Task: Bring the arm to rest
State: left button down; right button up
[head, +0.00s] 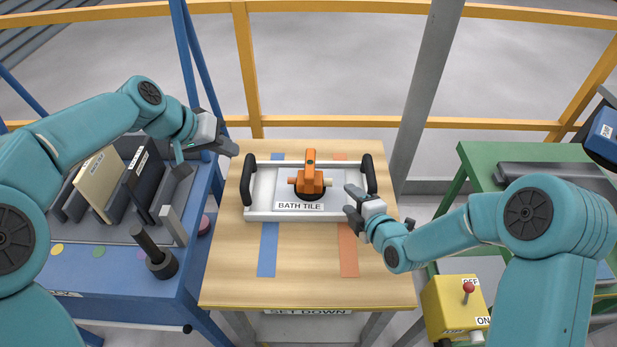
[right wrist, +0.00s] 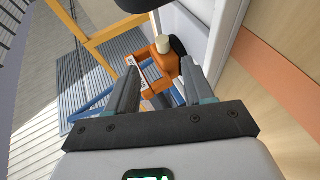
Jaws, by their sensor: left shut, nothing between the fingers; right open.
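My left gripper (head: 229,146) is shut and empty, over the right edge of the blue bench at the left. My right gripper (head: 350,203) is open with nothing between its fingers, at the right side of the white tray (head: 262,216) on the wooden table. In the right wrist view its two spread fingers (right wrist: 157,85) show, with the orange tool beyond them. The orange tool (head: 311,172) stands on a grey slab (head: 335,196) labelled BATH TILE in the tray. The tray has a black handle at each side; the right handle (head: 369,174) is just beyond my right gripper.
The blue bench (head: 130,300) holds a rack with several upright slabs (head: 105,180) and a dark post (head: 152,248). A yellow box (head: 455,305) with a red switch stands at the lower right, near a green frame (head: 520,152). The front of the wooden table (head: 310,260) is clear.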

jog(key=shift+v, duration=0.95)
